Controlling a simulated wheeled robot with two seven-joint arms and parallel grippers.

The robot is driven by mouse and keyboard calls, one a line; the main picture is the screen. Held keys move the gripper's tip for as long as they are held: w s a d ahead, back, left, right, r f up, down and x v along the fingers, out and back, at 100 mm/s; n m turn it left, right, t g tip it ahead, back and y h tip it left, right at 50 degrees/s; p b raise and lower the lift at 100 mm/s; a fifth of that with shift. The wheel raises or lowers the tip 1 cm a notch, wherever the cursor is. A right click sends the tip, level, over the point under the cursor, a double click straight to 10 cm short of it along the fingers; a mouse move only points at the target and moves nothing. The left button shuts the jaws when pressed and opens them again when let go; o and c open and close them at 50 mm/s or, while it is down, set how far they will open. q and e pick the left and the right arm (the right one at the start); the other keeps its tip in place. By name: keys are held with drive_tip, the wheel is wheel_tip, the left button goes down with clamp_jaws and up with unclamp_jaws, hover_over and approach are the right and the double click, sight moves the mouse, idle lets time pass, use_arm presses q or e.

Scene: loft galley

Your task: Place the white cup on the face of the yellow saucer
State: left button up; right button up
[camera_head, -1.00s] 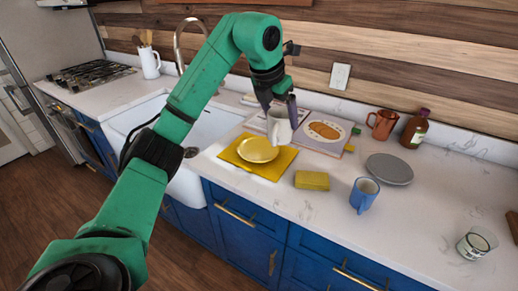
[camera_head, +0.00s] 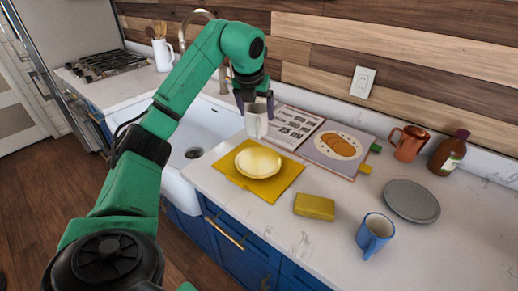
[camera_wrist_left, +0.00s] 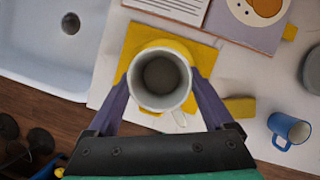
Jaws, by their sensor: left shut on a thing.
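My left gripper (camera_head: 255,104) is shut on the white cup (camera_head: 256,124) and holds it upright. In the head view the cup appears just behind and above the yellow saucer (camera_head: 258,163), apart from it. The saucer lies face up on a yellow mat (camera_head: 287,180) on the counter. In the left wrist view my left gripper (camera_wrist_left: 160,90) grips the cup (camera_wrist_left: 158,76) from both sides, and I look down into its empty inside. There the cup covers most of the saucer, and the mat (camera_wrist_left: 203,56) shows around it. My right gripper is not in view.
An open book (camera_head: 318,139) lies behind the mat. A yellow block (camera_head: 314,207), a blue mug (camera_head: 375,233) and a grey plate (camera_head: 411,201) stand to the right. A copper jug (camera_head: 408,145) and brown bottle (camera_head: 448,155) are near the wall. The sink (camera_head: 207,125) is left.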

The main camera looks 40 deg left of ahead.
sight(255, 128)
use_arm(q)
drive_tip(key=f, duration=0.6)
drive_tip(key=shift+w, duration=0.2)
drive_tip(key=f, duration=0.3)
drive_tip(key=f+p, duration=0.1)
drive_tip(key=f, duration=0.2)
drive_tip(key=shift+w, duration=0.2)
drive_tip(key=shift+f, duration=0.15)
drive_tip(key=o, duration=1.3)
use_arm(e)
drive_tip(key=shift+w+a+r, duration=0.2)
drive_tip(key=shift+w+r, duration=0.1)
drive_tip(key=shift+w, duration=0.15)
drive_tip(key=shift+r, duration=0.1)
use_arm(q)
drive_tip(key=shift+s+d+r, duration=0.1)
drive_tip(key=shift+r, duration=0.25)
drive_tip(key=b+v, duration=0.1)
drive_tip(key=v, duration=1)
drive_tip(key=shift+d+r+b, duration=0.1)
drive_tip(key=shift+r+b, duration=0.1)
drive_tip(key=shift+b, duration=0.1)
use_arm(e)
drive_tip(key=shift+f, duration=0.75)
